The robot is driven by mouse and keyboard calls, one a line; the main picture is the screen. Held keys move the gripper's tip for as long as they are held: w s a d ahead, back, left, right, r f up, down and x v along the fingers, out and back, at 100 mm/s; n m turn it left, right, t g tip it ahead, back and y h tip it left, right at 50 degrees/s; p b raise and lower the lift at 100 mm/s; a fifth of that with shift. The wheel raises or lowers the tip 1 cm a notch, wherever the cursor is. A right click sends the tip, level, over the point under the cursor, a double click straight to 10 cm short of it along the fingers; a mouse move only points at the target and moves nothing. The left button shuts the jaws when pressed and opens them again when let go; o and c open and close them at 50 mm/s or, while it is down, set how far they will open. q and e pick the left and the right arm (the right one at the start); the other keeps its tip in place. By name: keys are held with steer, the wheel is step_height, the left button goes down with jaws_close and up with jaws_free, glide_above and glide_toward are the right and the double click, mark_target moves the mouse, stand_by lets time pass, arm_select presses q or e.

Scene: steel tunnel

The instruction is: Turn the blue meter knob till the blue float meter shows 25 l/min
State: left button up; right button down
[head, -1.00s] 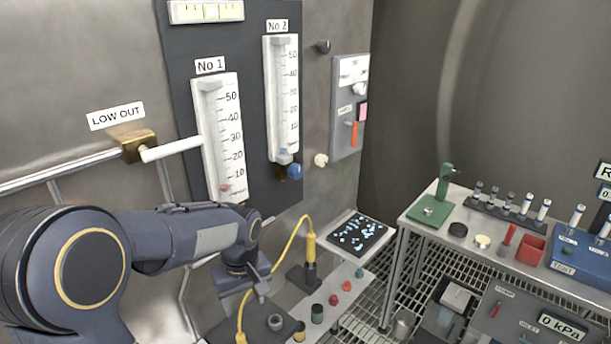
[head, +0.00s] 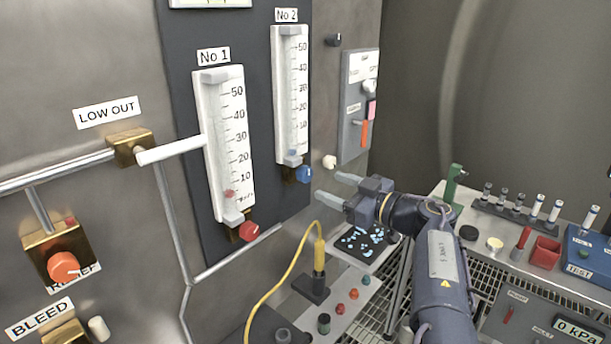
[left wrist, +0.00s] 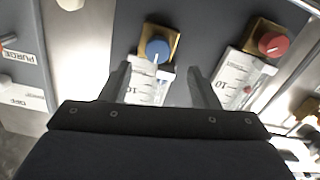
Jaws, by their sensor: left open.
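The blue knob (head: 304,174) sits on a brass block under the No 2 meter (head: 289,95). A blue float is low in that meter's tube, below the 10 mark, far under 25. My left gripper (head: 333,187) is open and empty, just right of the knob and apart from it, fingers pointing at the panel. In the left wrist view the blue knob (left wrist: 158,50) lies ahead, centred between the spread fingertips (left wrist: 158,72), with its white mark towards the meter scale. My right gripper is not in view.
The No 1 meter (head: 225,140) with its red knob (head: 249,231) stands left of No 2. A pale peg (head: 329,162) and a grey switch panel (head: 358,105) are close by on the right. A yellow cable (head: 270,284) and small shelf parts lie below.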

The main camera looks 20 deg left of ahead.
mark_target(309, 175)
arm_select(q)
steer(key=p+x, duration=0.2)
steer(key=x, duration=0.5)
steer(key=shift+w+a+r, duration=0.15)
steer(key=shift+r, duration=0.05)
steer(key=c, duration=1)
